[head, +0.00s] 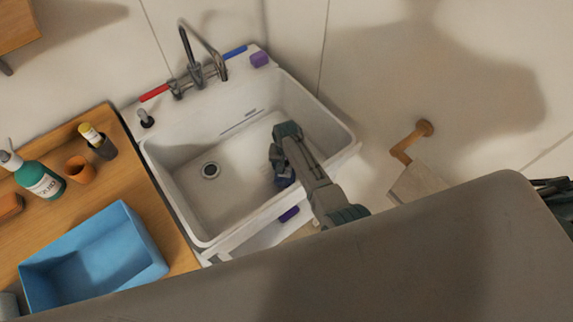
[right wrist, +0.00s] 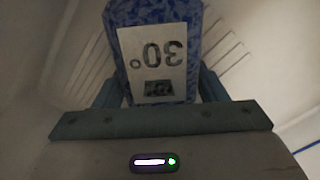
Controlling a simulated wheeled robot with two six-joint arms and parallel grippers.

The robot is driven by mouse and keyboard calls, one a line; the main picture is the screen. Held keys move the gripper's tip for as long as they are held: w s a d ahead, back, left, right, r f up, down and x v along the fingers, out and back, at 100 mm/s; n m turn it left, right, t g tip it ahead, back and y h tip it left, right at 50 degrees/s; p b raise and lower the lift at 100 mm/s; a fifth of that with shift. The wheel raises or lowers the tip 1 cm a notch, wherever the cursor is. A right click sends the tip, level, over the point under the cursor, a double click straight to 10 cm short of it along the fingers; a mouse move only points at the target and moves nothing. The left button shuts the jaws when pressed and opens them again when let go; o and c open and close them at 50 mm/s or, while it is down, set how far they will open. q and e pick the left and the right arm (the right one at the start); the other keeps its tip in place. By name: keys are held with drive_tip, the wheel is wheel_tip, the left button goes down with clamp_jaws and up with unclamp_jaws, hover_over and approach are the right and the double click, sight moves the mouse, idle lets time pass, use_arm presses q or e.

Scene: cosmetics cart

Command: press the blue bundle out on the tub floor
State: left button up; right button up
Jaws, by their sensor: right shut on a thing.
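The white tub (head: 222,200) is a deep sink with a round drain (head: 210,170) in its floor. My right gripper (head: 284,180) points down inside the tub, in its right half. In the right wrist view, my right gripper (right wrist: 160,88) is shut on the blue bundle (right wrist: 194,22), with one finger on each side. The bundle is patterned blue and has a white label reading 30°, upside down. In the head view the gripper largely hides the bundle. I cannot tell whether it touches the tub floor. My left gripper is not in view.
A faucet (head: 196,72) stands at the tub's back edge. A wooden counter (head: 95,135) on the left holds a blue bin (head: 95,258), a green pump bottle (head: 40,178) and an orange cup (head: 78,168). The tub floor around the drain is clear.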

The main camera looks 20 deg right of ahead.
drive_tip(key=shift+p, duration=0.3)
idle(0.8)
drive_tip(key=shift+s+f, duration=0.1)
idle(0.4)
wheel_tip(320, 180, up, 3)
drive_tip(key=p, duration=0.3)
drive_tip(key=shift+r, duration=1.15)
wheel_tip(320, 180, up, 10)
